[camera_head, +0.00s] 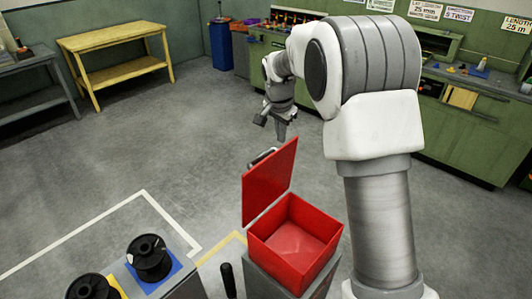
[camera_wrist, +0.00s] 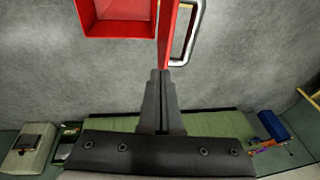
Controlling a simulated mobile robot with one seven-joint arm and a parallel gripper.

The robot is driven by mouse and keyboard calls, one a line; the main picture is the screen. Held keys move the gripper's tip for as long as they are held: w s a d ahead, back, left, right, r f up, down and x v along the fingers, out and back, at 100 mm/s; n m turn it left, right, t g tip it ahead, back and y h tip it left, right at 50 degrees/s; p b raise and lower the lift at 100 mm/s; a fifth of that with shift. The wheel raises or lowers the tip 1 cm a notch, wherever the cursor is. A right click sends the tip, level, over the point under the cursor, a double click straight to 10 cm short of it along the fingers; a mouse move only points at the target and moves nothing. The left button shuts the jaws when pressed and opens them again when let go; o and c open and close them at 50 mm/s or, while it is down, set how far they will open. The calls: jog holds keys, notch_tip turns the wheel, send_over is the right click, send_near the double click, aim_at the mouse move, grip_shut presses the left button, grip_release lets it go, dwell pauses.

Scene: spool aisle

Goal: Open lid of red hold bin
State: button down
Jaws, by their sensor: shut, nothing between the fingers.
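The red hold bin (camera_head: 325,262) stands open on a grey stand, and its inside looks empty. Its red lid (camera_head: 268,186) stands raised, close to upright, at the bin's left side in the head view. A metal handle (camera_head: 261,157) is on the lid's outer face. My gripper (camera_head: 282,133) is just above the lid's top edge, fingers shut with nothing between them. In the wrist view my gripper (camera_wrist: 159,76) points toward the lid edge (camera_wrist: 167,45), with the handle (camera_wrist: 188,35) beside it and the bin (camera_wrist: 122,28) at upper left. Whether the fingertips touch the lid I cannot tell.
Two black spools (camera_head: 150,256) sit on a grey surface left of the bin. A dark upright post (camera_head: 229,280) stands close to the bin's stand. A yellow wooden bench (camera_head: 115,48) and green workbenches (camera_head: 470,125) line the walls. The floor between is clear.

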aim_at(265, 153)
jog(key=s+a+t+y, duration=0.1)
jog(key=s+a+t, duration=0.1)
jog(key=s+a, duration=0.15)
jog(key=shift+n+t, duration=0.3)
jog(key=shift+n, duration=0.1)
jog(key=x, duration=0.6)
jog(key=p+x, duration=0.1)
jog(key=x, duration=0.2)
jog(key=shift+w+a, duration=0.35)
jog(key=shift+w, duration=0.1)
jog(key=w+a+g, duration=0.1)
jog(key=w+a, duration=0.3)
jog(key=a, duration=0.1)
jog(key=shift+w+f+h, duration=0.35)
jog(key=shift+h, duration=0.05)
